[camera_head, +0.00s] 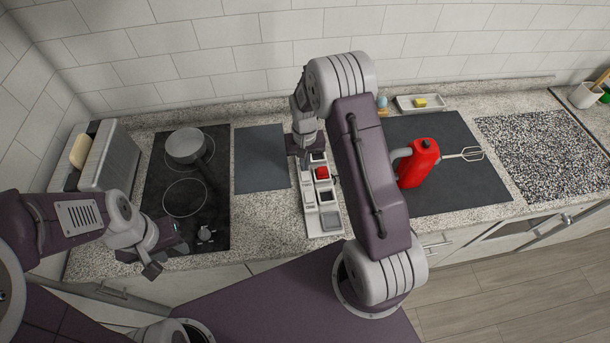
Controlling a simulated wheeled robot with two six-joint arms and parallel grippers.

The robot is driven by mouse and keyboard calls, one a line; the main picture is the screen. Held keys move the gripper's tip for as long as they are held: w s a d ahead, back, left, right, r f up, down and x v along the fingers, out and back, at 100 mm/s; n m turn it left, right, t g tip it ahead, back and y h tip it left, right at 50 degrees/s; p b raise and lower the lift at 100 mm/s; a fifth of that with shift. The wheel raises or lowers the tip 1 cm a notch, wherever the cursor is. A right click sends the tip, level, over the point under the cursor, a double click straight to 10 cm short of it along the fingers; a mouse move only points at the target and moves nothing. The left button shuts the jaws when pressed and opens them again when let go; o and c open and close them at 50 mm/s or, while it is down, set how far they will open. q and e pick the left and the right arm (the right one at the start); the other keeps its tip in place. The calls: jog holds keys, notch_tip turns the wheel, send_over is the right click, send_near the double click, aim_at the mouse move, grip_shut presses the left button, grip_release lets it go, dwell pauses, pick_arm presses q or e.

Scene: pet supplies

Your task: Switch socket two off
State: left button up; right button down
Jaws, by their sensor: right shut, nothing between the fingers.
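A light grey socket strip (310,196) lies on the counter, running from front to back. It carries a red switch (322,173) toward its far end and several dark and grey parts nearer the front. Socket numbers and the switch positions are too small to read. My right gripper (308,152) is at the far end of the strip, pointing down, shut and empty. Whether it touches the strip is unclear, and its own arm hides part of the area. My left gripper (152,262) is over the counter's front edge below the hob, away from the strip; its finger opening is unclear.
A hob (215,150) with a grey pot (186,145) is at left, beside a toaster (112,155). A dark mat (260,170) lies left of the strip.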

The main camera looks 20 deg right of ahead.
jog(key=shift+f+b, duration=0.75)
jog(key=shift+f, duration=0.35)
dwell(0.4)
jog(key=shift+r, duration=0.1)
notch_tip(320, 180, up, 7)
jog(key=p, duration=0.6)
dwell(0.3)
